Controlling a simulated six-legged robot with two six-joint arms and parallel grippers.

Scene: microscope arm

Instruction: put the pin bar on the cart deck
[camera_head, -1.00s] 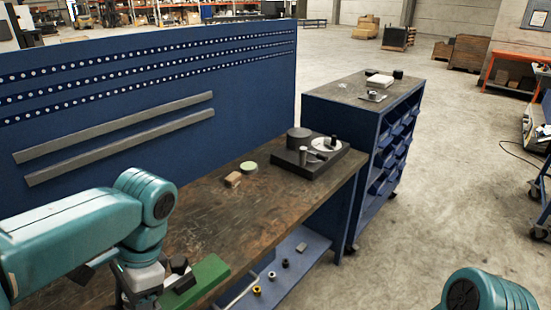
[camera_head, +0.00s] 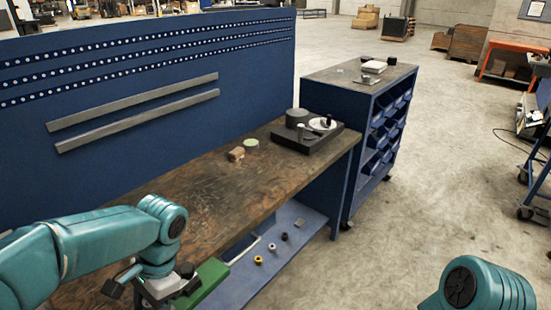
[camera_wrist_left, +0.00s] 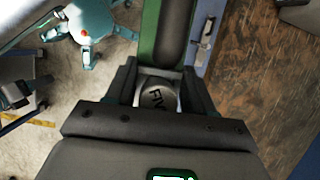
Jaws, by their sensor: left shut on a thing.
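The pin bar appears to be the green bar (camera_head: 208,281) at my left gripper (camera_head: 184,280), low in the head view near the bench's front edge. It also shows as a green strip (camera_wrist_left: 149,32) in the left wrist view, running away from the fingers. My left gripper (camera_wrist_left: 158,92) is shut, with a grey round piece with dark lettering between its fingers. The fingers hide part of the bar. A blue wheeled cart with bins stands past the bench; its flat top deck (camera_head: 337,77) is partly bare. My right gripper is out of view.
The wooden bench (camera_head: 120,205) carries a dark fixture (camera_head: 306,140) with a white disc, and a small wooden block (camera_head: 236,154). A blue panel (camera_head: 250,70) stands behind it. Small rings lie on the lower shelf (camera_head: 300,215).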

